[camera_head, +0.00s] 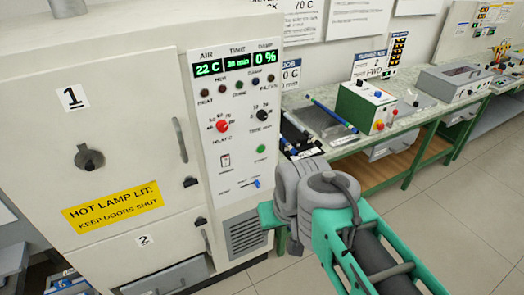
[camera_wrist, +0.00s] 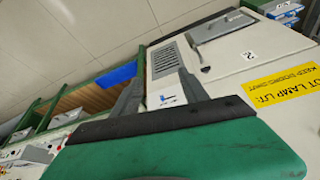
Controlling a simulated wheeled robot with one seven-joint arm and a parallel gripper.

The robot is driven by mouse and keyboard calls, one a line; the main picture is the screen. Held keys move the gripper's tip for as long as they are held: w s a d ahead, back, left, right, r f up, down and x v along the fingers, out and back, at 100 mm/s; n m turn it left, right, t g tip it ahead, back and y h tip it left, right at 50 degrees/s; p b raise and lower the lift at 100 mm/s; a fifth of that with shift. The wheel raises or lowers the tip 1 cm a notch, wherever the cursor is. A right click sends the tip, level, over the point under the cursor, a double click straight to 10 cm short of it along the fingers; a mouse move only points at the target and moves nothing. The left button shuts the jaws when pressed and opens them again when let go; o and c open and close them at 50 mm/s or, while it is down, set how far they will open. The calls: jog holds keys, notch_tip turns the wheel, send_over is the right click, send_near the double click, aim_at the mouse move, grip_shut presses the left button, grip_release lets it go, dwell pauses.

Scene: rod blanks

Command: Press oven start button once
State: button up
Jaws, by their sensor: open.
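The oven (camera_head: 120,130) is a large cream cabinet with a control panel on its right side. The display (camera_head: 235,65) reads 22 C, 30 min and 0 %. My gripper's fingers (camera_wrist: 160,88) are apart and empty in the wrist view, in front of the oven's lower panel and vent (camera_wrist: 165,60). The green button is not discernible there. In the head view, my arm hides the fingertips.
A green-framed bench (camera_head: 420,125) with rods and instrument boxes stands close at the right. The floor (camera_head: 440,220) in front is clear.

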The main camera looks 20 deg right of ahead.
grip_shut()
dwell(0.3)
dwell(1.2)
